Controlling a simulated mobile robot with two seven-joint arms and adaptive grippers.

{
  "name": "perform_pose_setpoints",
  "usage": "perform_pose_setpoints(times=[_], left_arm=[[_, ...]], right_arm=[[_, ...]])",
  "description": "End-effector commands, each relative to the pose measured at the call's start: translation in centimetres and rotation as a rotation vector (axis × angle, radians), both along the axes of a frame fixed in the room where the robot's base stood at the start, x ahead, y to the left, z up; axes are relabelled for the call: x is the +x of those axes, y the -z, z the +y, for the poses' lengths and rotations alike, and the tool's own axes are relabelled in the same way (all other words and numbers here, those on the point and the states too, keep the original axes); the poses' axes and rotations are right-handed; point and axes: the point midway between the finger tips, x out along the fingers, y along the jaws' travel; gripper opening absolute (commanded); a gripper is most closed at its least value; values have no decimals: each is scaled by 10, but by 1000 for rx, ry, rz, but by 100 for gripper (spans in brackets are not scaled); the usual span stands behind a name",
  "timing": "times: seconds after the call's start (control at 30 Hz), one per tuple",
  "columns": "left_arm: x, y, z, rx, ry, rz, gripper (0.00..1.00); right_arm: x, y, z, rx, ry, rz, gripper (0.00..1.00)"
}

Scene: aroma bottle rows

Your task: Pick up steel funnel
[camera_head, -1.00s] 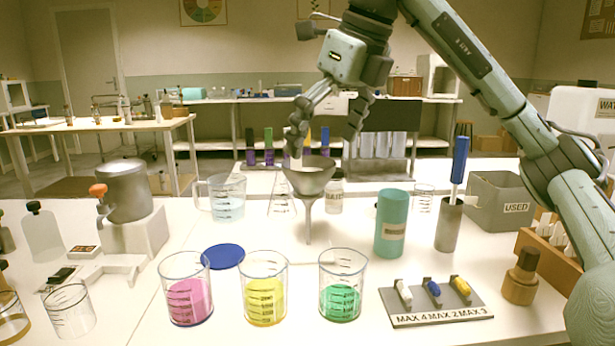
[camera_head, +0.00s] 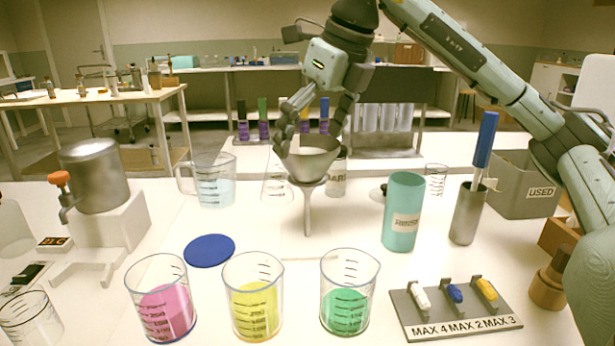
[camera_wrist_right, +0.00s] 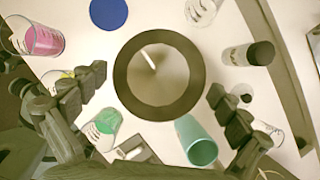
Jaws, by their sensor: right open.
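The steel funnel (camera_head: 308,166) is upright near the middle of the head view, wide bowl up and thin stem down. What supports it cannot be made out. My right gripper (camera_head: 313,138) is open at the bowl, coming from above and behind. One finger is at the left of the rim and the other at the right. In the right wrist view the round funnel mouth (camera_wrist_right: 160,112) lies between the spread fingers of the right gripper (camera_wrist_right: 158,85), with a gap on both sides. My left gripper is not in view.
Beakers with pink (camera_head: 167,312), yellow (camera_head: 255,308) and green (camera_head: 347,310) liquid stand in front. A teal cup (camera_head: 402,225) and a steel holder (camera_head: 467,215) with a blue-handled tool are to the right. A glass jug (camera_head: 213,185) stands behind left; a blue disc (camera_head: 209,250) lies flat.

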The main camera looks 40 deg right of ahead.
Motion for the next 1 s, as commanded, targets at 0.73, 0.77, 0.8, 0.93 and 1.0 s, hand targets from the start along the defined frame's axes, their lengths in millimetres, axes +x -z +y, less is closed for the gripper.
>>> perform_pose_setpoints(times=[0.73, 0.77, 0.8, 0.93, 1.0], left_arm=[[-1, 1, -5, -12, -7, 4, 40], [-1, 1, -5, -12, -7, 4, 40], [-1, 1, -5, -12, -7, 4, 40], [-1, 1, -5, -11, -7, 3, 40], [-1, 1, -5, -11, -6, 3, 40]], right_arm=[[6, 13, 2, 0, -1, -2, 55], [6, 13, 2, 0, -1, -2, 52], [6, 13, 2, 0, -1, -2, 47], [6, 12, 2, 0, -1, -3, 40], [6, 13, 2, 0, -1, -3, 40]])
